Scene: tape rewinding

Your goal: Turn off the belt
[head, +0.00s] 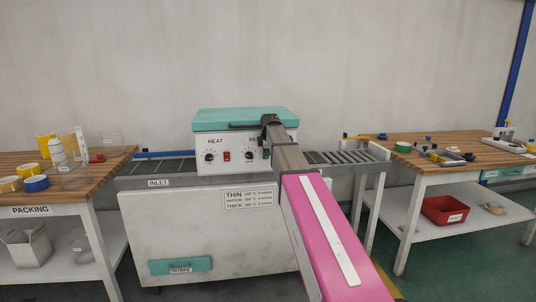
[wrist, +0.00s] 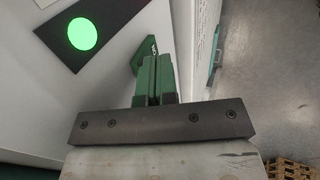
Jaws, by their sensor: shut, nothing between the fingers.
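The shrink-tunnel-like machine (head: 205,225) stands in the middle, with a white control panel under a teal lid. The panel carries a HEAT knob (head: 209,156), a red switch (head: 227,156) and another dark switch (head: 249,155). A label starting "BE" is partly hidden by my arm, as is the panel's right part. In the wrist view, a round green light (wrist: 82,33) glows on a black plate. My gripper (wrist: 157,60) is shut and empty, its green fingers together.
A conveyor of rollers (head: 345,157) runs out to the right of the machine, with an inlet conveyor (head: 165,167) at left. The packing table (head: 105,160) with tape rolls stands left. A wooden workbench (head: 440,140) with tools and a red bin (head: 445,210) stands right.

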